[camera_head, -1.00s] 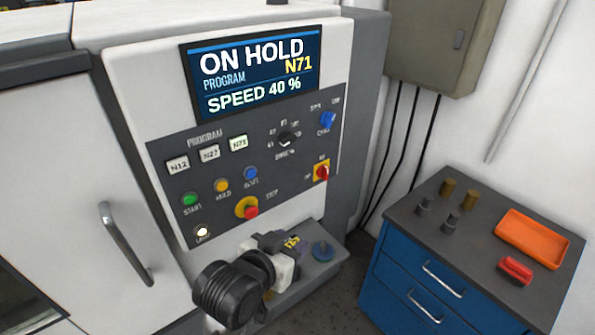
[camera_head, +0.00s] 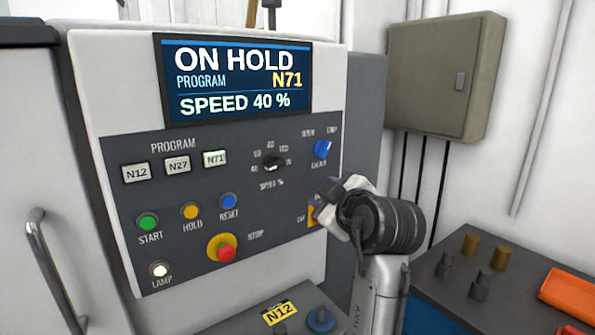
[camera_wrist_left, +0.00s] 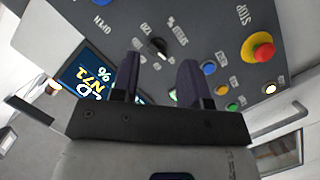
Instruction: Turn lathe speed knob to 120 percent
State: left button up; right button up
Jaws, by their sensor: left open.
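The speed knob (camera_head: 273,163) is a round dark knob on the grey panel, marked SPEED %, with numbers around it. The screen (camera_head: 235,78) reads ON HOLD, PROGRAM N71, SPEED 40 %. My left gripper (camera_head: 326,202) is in front of the panel's right side, below and right of the knob and apart from it, and hides part of the red and yellow switch (camera_head: 312,214). In the left wrist view my gripper (camera_wrist_left: 162,58) is open and empty. The knob (camera_wrist_left: 158,48) appears between the fingers there, farther off. My right gripper is not in view.
A blue knob (camera_head: 322,150) sits right of the speed knob. Program keys (camera_head: 177,165), coloured buttons (camera_head: 190,211) and the red stop button (camera_head: 225,252) are left and below. A drawer cabinet (camera_head: 430,275) stands at the right. Space before the speed knob is clear.

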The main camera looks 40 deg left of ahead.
aim_at(279, 165)
pick_arm(q)
jog(key=w+a+n+g+y, duration=0.1)
jog(key=a+n, duration=0.3)
jog(key=w+a+r+n+y, duration=0.1)
jog(key=a+n, duration=0.4)
jog(key=w+a+r+n+g+y+b, duration=0.1)
jog(key=a+n, duration=0.3)
jog(key=n, duration=0.1)
jog(key=shift+w+a+g+y, duration=0.3)
jog(key=shift+w+a+y, duration=0.05)
jog(key=shift+a+y, duration=0.05)
grip_shut()
dwell(0.5)
